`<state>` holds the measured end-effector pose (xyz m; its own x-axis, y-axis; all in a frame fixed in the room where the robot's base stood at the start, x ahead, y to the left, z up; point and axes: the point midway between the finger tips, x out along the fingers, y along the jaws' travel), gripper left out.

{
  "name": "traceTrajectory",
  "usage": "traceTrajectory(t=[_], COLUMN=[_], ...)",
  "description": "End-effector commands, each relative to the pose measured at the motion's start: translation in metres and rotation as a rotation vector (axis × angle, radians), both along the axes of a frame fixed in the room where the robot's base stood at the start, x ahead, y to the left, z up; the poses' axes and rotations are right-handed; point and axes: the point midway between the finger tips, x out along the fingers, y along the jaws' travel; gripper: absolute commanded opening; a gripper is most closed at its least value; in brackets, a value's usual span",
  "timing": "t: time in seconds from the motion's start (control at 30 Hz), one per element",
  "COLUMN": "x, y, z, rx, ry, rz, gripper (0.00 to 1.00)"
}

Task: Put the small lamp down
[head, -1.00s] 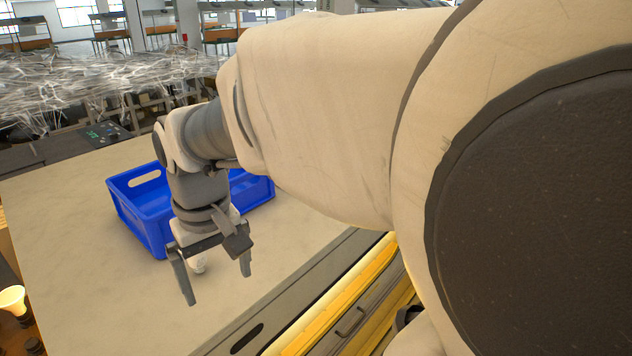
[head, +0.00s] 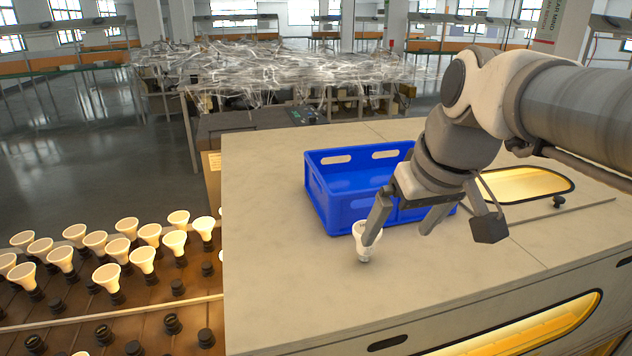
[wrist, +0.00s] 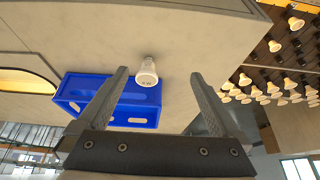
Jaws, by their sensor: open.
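The small lamp (head: 364,247) is a white reflector bulb on the pale worktop (head: 270,228), just in front of the blue crate (head: 336,205). In the head view my gripper's left finger partly covers it. My gripper (head: 405,228) is open and empty, its two fingers spread apart above the worktop. In the wrist view the lamp (wrist: 147,73) lies between the lines of the two fingers and beyond their tips, clear of both. I cannot tell from these views exactly how far apart they are.
Several lit reflector lamps (head: 108,275) stand in dark sockets on a brown rack at the left, with some sockets empty. The crate looks empty where visible. The worktop left of the lamp is clear. A recessed lit opening (head: 520,185) is at the right.

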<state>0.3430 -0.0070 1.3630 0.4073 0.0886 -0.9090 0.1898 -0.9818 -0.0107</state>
Motion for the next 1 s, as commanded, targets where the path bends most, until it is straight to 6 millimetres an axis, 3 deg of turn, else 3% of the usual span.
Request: traceTrajectory(t=[0.1,0.3,0.57,0.67,1.0], x=[0.035,0.081,0.106,0.11,0.135], y=[-0.006,-0.014,-0.018,-0.016,-0.005], z=[0.001,0.005,0.003,-0.007,-0.074], rx=[-0.003,-0.013,-0.02,-0.021,-0.02], ry=[0.016,0.029,0.034,0.036,0.038], rz=[0.057,0.148,0.2,0.203,0.202], gripper=[1.0,1.0,1.0,1.0,1.0])
